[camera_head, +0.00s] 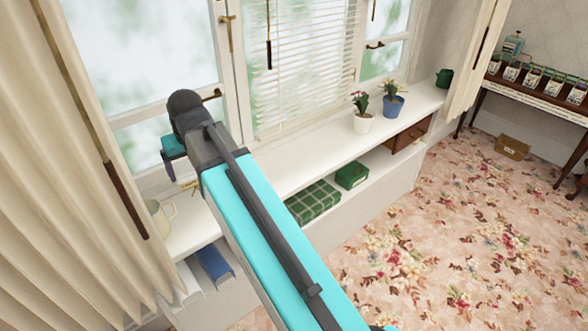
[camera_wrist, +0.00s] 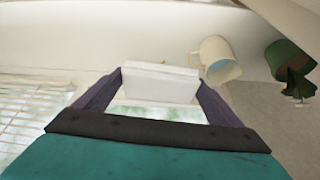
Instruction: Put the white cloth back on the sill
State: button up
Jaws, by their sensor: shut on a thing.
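The white cloth (camera_wrist: 160,83) is a folded, flat block between the two dark fingers of my gripper (camera_wrist: 159,78) in the wrist view. My gripper is shut on it. In the head view my gripper (camera_head: 174,163) is in front of the window, above the left part of the white sill (camera_head: 275,170). The cloth cannot be made out clearly there. In the wrist view the pale sill surface (camera_wrist: 100,40) lies beyond the cloth; whether they touch cannot be told.
A cream jug (camera_head: 160,217) stands on the sill's left end, right of the cloth in the wrist view (camera_wrist: 217,62). A dark green object (camera_wrist: 290,65) is beyond it. A white flowerpot (camera_head: 362,122) and blue flowerpot (camera_head: 393,106) stand farther right. The sill between is largely clear.

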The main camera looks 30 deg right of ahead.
jog(key=s+d+f, duration=0.1)
jog(key=s+f, duration=0.3)
jog(key=f, duration=0.1)
jog(key=shift+s+f, duration=0.3)
jog(key=shift+s+d, duration=0.1)
jog(key=shift+s, duration=0.05)
